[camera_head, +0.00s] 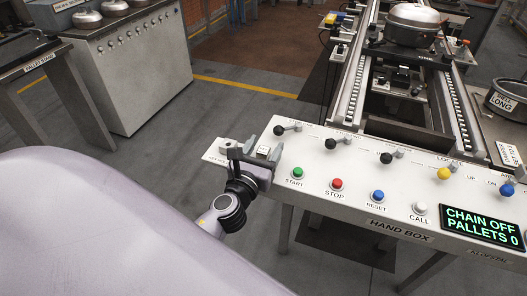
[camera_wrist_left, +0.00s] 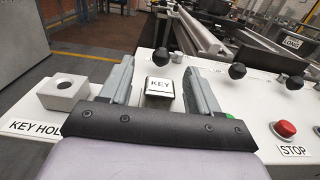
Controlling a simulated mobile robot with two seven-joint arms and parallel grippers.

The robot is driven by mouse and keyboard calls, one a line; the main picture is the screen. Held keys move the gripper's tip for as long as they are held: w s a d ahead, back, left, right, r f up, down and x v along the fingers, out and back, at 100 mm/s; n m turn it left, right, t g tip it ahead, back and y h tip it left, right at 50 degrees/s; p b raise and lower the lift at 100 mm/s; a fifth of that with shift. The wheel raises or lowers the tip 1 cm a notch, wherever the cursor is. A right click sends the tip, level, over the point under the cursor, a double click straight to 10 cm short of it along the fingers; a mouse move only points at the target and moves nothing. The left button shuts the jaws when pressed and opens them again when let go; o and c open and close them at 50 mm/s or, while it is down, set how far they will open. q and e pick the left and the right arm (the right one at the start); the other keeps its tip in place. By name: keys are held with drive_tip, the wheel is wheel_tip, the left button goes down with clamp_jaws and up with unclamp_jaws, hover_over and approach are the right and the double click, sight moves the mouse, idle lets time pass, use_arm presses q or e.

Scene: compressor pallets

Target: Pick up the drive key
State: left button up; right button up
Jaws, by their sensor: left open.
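The drive key is a small dark block with a white top marked KEY; in the left wrist view the drive key (camera_wrist_left: 159,87) stands on the panel between the two fingers, with gaps on both sides. In the head view the drive key (camera_head: 263,150) shows at the panel's left end, partly hidden by my gripper. My left gripper (camera_head: 252,150) is open around it, not closed on it; it also shows in the left wrist view (camera_wrist_left: 158,70). The drive key's lower part is hidden behind the gripper's dark palm. My right gripper is not in view.
A grey key holder block (camera_wrist_left: 69,92) with a round hole sits left of the fingers. Black-knobbed levers (camera_head: 330,144) and coloured buttons (camera_head: 337,184) line the hand box panel to the right. A display (camera_head: 482,226) reads CHAIN OFF, PALLETS 0. A conveyor (camera_head: 350,98) lies beyond.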

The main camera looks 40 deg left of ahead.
use_arm(q)
drive_tip(key=shift+c, duration=0.3)
drive_tip(key=c, duration=1)
